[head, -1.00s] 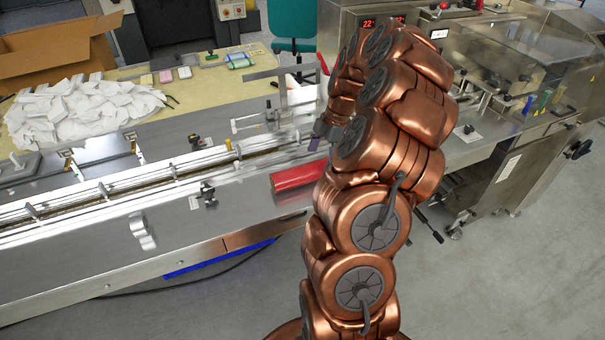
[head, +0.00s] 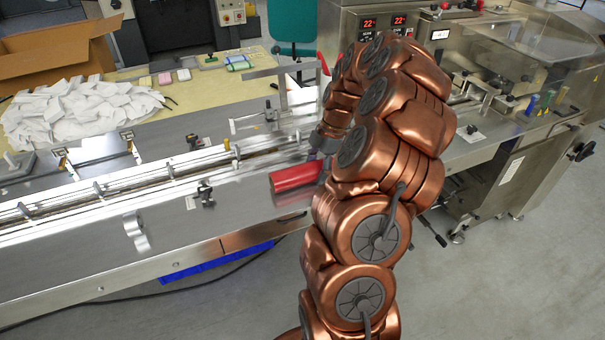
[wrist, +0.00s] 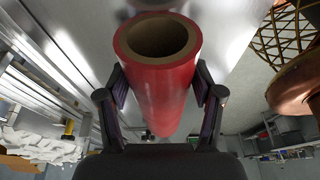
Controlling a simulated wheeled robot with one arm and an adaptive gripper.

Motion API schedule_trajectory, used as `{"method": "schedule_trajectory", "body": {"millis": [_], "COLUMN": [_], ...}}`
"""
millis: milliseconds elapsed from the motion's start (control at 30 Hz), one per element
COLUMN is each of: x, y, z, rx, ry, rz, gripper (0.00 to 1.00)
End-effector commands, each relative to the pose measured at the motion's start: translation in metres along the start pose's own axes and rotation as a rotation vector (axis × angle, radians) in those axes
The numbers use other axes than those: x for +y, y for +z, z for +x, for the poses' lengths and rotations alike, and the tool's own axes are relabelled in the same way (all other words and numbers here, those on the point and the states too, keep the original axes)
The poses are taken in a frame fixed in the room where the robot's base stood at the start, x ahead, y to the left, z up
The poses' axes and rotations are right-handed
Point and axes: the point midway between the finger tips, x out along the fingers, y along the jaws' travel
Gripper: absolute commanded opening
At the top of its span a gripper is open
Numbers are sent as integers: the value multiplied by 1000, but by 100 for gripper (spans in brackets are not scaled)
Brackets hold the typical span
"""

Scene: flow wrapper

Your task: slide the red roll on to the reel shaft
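The red roll (head: 296,175) lies on its side on the steel machine top in the head view, its right end next to my arm. In the wrist view the roll (wrist: 165,85) is hollow, with a brown core opening facing the camera. My gripper (wrist: 158,70) has one finger on each side of the roll, very near or touching its sides. Whether the fingers press on it is unclear. In the head view my gripper (head: 324,138) is mostly hidden by my arm. I cannot pick out the reel shaft for certain; my arm covers part of the machine.
A conveyor channel (head: 110,188) runs along the machine top, left of the roll. A small metal bracket (head: 137,232) stands near the front edge. White packets (head: 75,115) are heaped behind, beside a cardboard box (head: 50,45). The wrapper housing (head: 520,60) stands at right.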

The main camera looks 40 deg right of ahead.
Motion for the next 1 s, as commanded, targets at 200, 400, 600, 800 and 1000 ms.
{"method": "schedule_trajectory", "body": {"millis": [200,400,600,800,1000], "x": [0,0,0,1,0], "y": [0,0,0,-2,-7], "z": [0,0,-1,-10,-21], "rx": [0,0,0,-1,0], "ry": [0,0,1,3,0], "rz": [0,0,0,0,-1], "gripper": [40,19,11,11,11]}}
